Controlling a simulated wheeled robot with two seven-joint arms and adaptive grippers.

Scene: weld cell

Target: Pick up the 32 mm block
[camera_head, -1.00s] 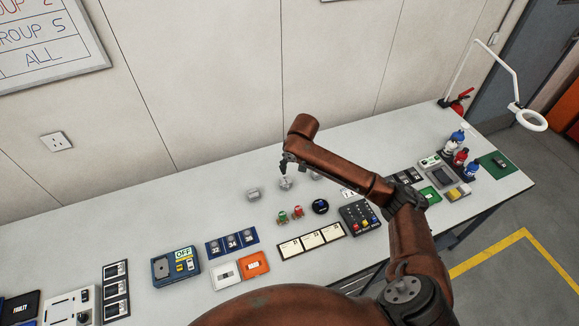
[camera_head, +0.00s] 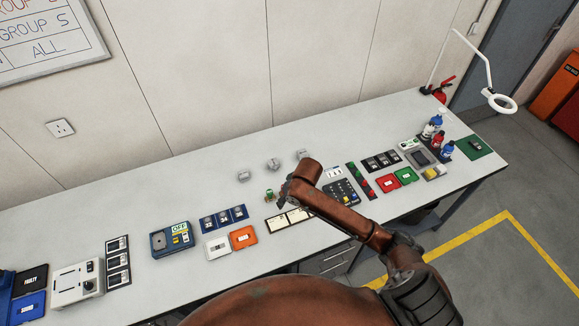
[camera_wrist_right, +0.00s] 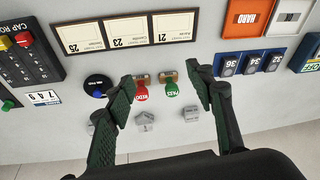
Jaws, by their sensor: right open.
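Three small grey metal blocks stand in a row near the back of the bench: a left one (camera_head: 242,175), a middle one (camera_head: 273,163) and a right one (camera_head: 303,155). I cannot read their sizes. A blue tray (camera_head: 224,218) with slots labelled 32, 34 and 36 lies nearer the front; it also shows upside down in the wrist view (camera_wrist_right: 248,66). My right gripper (camera_wrist_right: 163,84) is open and empty, with the red and green stamps between its fingers in that view. The middle block (camera_wrist_right: 145,124) shows beyond them, apart from the fingers. My left gripper is out of view.
The green stamp (camera_wrist_right: 172,88) and red stamp (camera_wrist_right: 141,90) stand close by the gripper. A black round item (camera_wrist_right: 97,85) is beside them. The bench behind the blocks is clear.

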